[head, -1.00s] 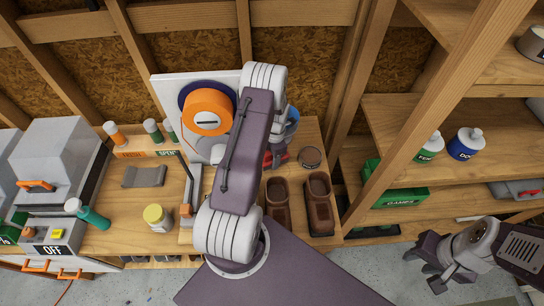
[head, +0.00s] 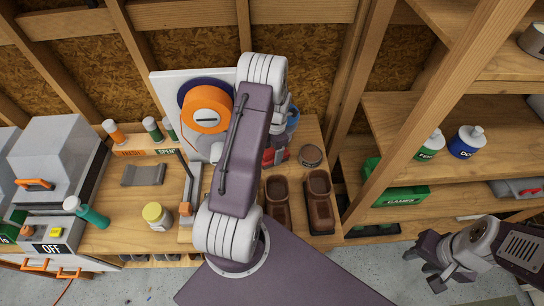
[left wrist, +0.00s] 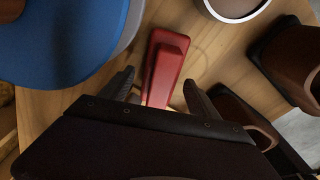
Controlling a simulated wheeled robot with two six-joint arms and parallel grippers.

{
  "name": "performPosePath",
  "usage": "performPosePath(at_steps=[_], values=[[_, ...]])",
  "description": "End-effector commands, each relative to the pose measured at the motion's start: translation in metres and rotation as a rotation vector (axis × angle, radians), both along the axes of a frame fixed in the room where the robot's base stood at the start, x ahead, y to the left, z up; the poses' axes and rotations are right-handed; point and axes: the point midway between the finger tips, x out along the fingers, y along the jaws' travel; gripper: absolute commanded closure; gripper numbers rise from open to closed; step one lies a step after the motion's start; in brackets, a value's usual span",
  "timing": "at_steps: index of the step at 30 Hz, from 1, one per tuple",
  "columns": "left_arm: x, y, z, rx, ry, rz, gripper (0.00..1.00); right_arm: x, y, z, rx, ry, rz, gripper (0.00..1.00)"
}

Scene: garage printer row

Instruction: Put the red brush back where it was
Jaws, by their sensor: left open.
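The red brush (left wrist: 167,68) lies on the wooden bench top between the open fingers of my left gripper (left wrist: 160,84) in the left wrist view. The fingers stand apart on either side of its near part, and I cannot see them touching it. The near end of the brush is hidden by the gripper body.
A blue rounded thing (left wrist: 60,40) is close on the left of the brush, and a round tin (head: 310,156) is on the right. An orange spool (head: 207,109) is behind my arm. Shelves stand right.

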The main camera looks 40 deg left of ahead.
Motion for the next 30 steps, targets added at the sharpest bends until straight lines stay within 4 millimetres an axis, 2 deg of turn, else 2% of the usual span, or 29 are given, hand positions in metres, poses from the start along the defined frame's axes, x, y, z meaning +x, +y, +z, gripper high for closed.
performPosePath(at_steps=[6, 10, 14, 20, 23, 26, 30], values=[[0.005, -0.001, 0.049, 0.003, -0.006, 0.0, 0.3, 0.0, 0.0, -0.012, 0.0, 0.0, 0.0, 0.64], [0.006, -0.002, 0.072, 0.001, -0.004, 0.0, 0.3, 0.0, 0.0, -0.014, 0.0, 0.0, 0.0, 0.64], [0.007, -0.003, 0.084, 0.0, -0.001, 0.0, 0.3, 0.0, 0.0, -0.015, 0.0, 0.0, 0.0, 0.64], [0.006, -0.006, 0.089, -0.002, -0.001, -0.027, 0.3, 0.0, 0.0, -0.015, 0.0, 0.0, 0.0, 0.64], [0.001, -0.026, 0.098, -0.017, -0.012, -0.254, 0.3, 0.0, 0.0, -0.015, 0.0, 0.0, 0.0, 0.64], [-0.015, -0.066, 0.113, -0.04, -0.031, -0.729, 0.3, 0.0, 0.0, -0.015, 0.0, 0.0, 0.0, 0.64], [-0.054, -0.122, 0.128, -0.045, -0.055, -1.511, 0.3, 0.0, 0.0, -0.015, 0.0, 0.0, 0.0, 0.64]])
